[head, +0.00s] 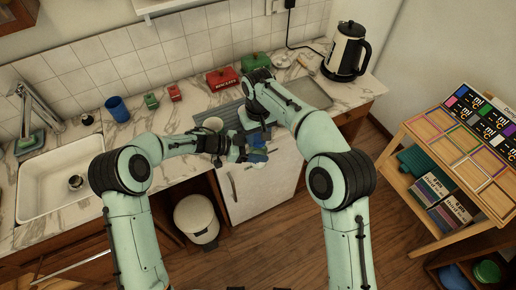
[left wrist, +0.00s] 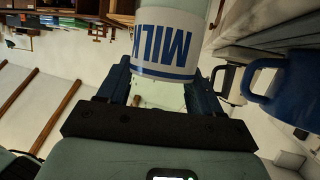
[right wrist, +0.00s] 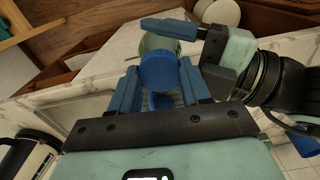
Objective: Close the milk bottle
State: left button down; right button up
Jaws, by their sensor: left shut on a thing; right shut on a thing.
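The milk bottle shows in the left wrist view as a pale body with a white and blue "MILK" label (left wrist: 165,45). My left gripper (left wrist: 165,92) is shut around it. In the right wrist view the blue cap (right wrist: 158,72) sits between the fingers of my right gripper (right wrist: 160,82), which is shut on it. The pale green bottle (right wrist: 158,42) is just beyond the cap, with my left gripper (right wrist: 195,38) around it. I cannot tell whether cap and bottle touch. In the head view both grippers are close together in front of the counter, and they mostly hide bottle and cap.
A kettle (head: 346,52), red tin (head: 222,77) and blue cup (head: 117,108) stand farther back. The sink (head: 55,180) is at left, a trash bin (head: 196,218) below, a wooden shelf (head: 450,150) at right.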

jog(key=m, duration=0.4)
jog(key=shift+m, duration=0.3)
jog(key=o, duration=1.3)
jog(key=shift+c, duration=0.2)
jog(key=shift+a, duration=0.1)
jog(key=shift+a, duration=0.1)
jog(key=shift+r, duration=0.5)
notch_tip(320, 180, up, 11)
jog(key=shift+d, duration=0.3)
